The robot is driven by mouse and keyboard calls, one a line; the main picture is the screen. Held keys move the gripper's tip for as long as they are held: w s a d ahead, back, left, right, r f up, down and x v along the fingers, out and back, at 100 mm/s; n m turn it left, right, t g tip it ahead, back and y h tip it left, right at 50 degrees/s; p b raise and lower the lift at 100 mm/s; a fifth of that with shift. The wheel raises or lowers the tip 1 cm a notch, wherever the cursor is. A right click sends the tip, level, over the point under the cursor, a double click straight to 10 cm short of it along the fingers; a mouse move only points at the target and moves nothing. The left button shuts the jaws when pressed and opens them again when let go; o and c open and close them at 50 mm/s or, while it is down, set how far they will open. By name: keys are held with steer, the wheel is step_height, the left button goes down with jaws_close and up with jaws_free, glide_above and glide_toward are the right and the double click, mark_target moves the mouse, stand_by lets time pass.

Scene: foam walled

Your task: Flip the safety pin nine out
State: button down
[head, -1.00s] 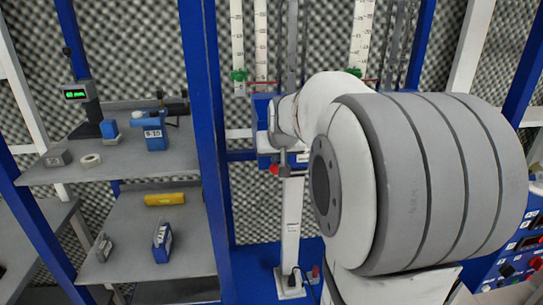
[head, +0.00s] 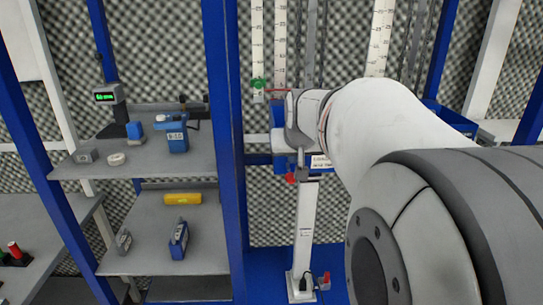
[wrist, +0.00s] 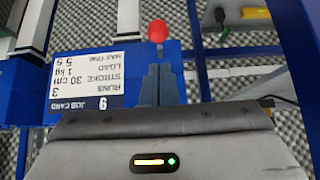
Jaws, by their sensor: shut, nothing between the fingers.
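In the wrist view a red ball knob (wrist: 157,31) stands just beyond my gripper (wrist: 160,72). I take the knob to be the safety pin's, but no number shows on it. My gripper's fingers are shut and empty, pointing toward the knob; I cannot tell whether they touch it. A job card (wrist: 88,80) marked 9 appears upside down on the blue body (wrist: 30,103) to the left. In the head view my gripper (head: 302,172) is beside a small red part (head: 290,178) at the top of a white post (head: 303,230). The pin's shaft is mostly hidden.
A grey shelf unit (head: 140,165) at left holds a blue 9-10 box (head: 177,138), a scale display (head: 104,97) and a yellow level (head: 183,199). A blue upright (head: 223,150) separates it from the post. Measuring strips (head: 280,45) hang behind. My arm covers the right side.

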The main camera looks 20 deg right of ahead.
steer(key=v, duration=0.3)
steer(key=shift+w+r+p, duration=0.15)
steer(key=shift+p, duration=0.25)
steer(key=s+a+f+n+g+y, duration=0.1)
steer(key=s+a+f+n+g, duration=0.1)
steer(key=s+a+f, duration=0.4)
steer(key=s+a+f+n+g+y, duration=0.1)
steer(key=s+a+f+n+g, duration=0.1)
steer(key=s+a+f, duration=0.5)
steer(key=s+a, duration=0.2)
steer(key=s, duration=0.3)
steer(key=shift+s+y, duration=0.3)
